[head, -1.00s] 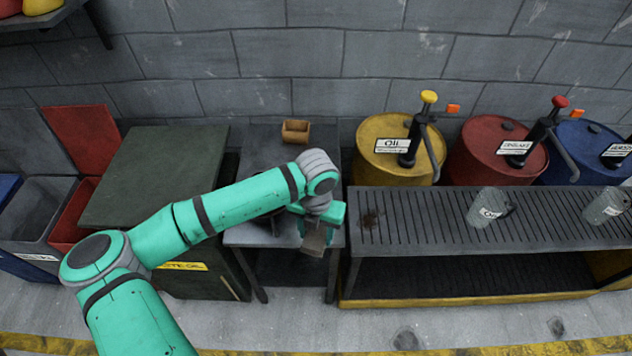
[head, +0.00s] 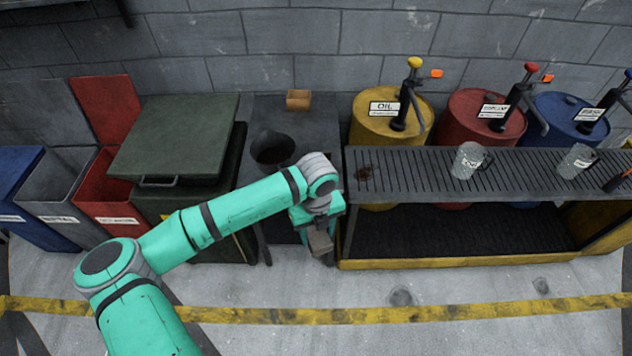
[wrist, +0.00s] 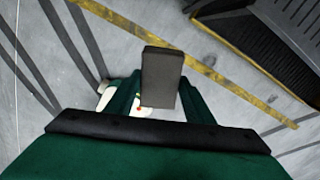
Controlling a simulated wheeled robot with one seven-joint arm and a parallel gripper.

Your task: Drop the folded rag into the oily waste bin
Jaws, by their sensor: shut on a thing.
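My gripper (head: 314,228) is shut on the folded rag (head: 321,243), a flat grey-brown block held in the air in front of the small dark table. In the wrist view the rag (wrist: 162,75) stands up between the fingers, with floor behind it. At the left stands a red bin (head: 107,205) with its red lid (head: 106,108) raised and its top open. Its white label is too small to read, so I cannot tell for sure that it is the oily waste bin. My gripper is well to the right of it and apart from it.
A dark green box with a shut lid (head: 175,135) stands between my gripper and the red bin. Grey (head: 62,205) and blue (head: 25,215) bins stand further left. A black funnel (head: 272,147) is on the table. A slatted bench (head: 420,180) is at right. The front floor is clear.

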